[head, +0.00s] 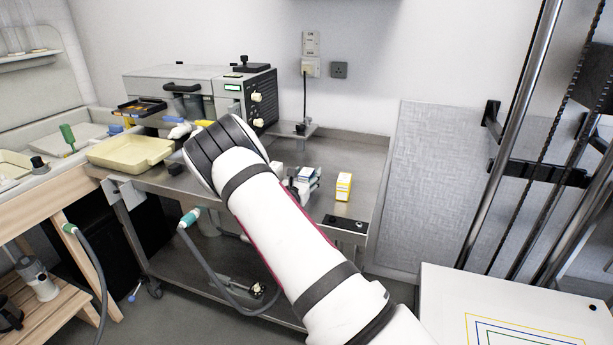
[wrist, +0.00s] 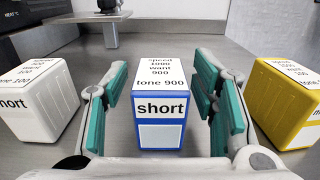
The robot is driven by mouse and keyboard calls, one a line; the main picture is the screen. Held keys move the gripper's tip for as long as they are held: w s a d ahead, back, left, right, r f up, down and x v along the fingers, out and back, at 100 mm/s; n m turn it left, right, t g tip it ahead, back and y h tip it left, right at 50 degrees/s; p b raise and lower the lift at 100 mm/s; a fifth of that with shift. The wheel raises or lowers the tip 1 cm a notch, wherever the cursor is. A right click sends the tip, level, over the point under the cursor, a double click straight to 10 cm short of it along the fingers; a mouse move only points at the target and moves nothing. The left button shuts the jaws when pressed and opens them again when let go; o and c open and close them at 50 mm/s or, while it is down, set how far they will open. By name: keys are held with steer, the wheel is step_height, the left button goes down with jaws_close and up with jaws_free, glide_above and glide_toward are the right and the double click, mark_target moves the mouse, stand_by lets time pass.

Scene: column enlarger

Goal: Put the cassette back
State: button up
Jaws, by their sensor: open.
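A white cassette with a blue edge (wrist: 161,108) stands upright in the middle of the wrist view. Its front reads "short" and its top reads "tone 900". My gripper (wrist: 163,92) is open, with one teal-padded finger on each side of this cassette and a visible gap on both sides. A white cassette (wrist: 42,98) stands to the left of the fingers, and a yellow one (wrist: 288,102) to the right. In the head view the yellow cassette (head: 344,187) stands on the metal bench, right of small blue and white boxes (head: 308,174). My arm covers most of my gripper there.
A grey machine (head: 200,90) with a black side and cream knobs stands at the back of the bench (head: 368,165). A cream tray (head: 131,151) lies at the left. A small black plate (head: 345,223) lies near the front edge. The bench right of the yellow cassette is clear.

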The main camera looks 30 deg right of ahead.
steer(key=v, duration=1.1)
steer(key=shift+s+a+r+p, duration=0.1)
steer(key=shift+s+a+p, duration=0.1)
steer(key=shift+p, duration=0.2)
steer(key=shift+s+r, duration=0.15)
steer(key=shift+s, duration=0.05)
steer(key=s+d+r+m+g, duration=0.4)
steer(key=s+r+m+g, duration=0.5)
steer(key=s+r+m, duration=0.4)
steer(key=s+a+r+m+g+y, duration=0.1)
steer(key=s+a+m+y, duration=0.15)
steer(key=s, duration=0.35)
steer(key=s+a+r+m+g+y, duration=0.1)
steer(key=s+r+m+g+y, duration=0.15)
steer(key=s, duration=0.45)
steer(key=s+a+r+m+t+y, duration=0.1)
steer(key=s+a+m+t+y, duration=0.1)
steer(key=s+a, duration=0.5)
steer(key=s+a+r+m+t+y, duration=0.2)
steer(key=s+a+m+y, duration=0.3)
steer(key=a, duration=0.6)
steer(key=s+t+y, duration=0.1)
steer(key=s+y, duration=0.1)
steer(key=s, duration=0.1)
steer(key=shift+s+a+m, duration=0.25)
steer(key=shift+a+m, duration=0.05)
steer(key=shift+a, duration=0.05)
steer(key=shift+r, duration=0.2)
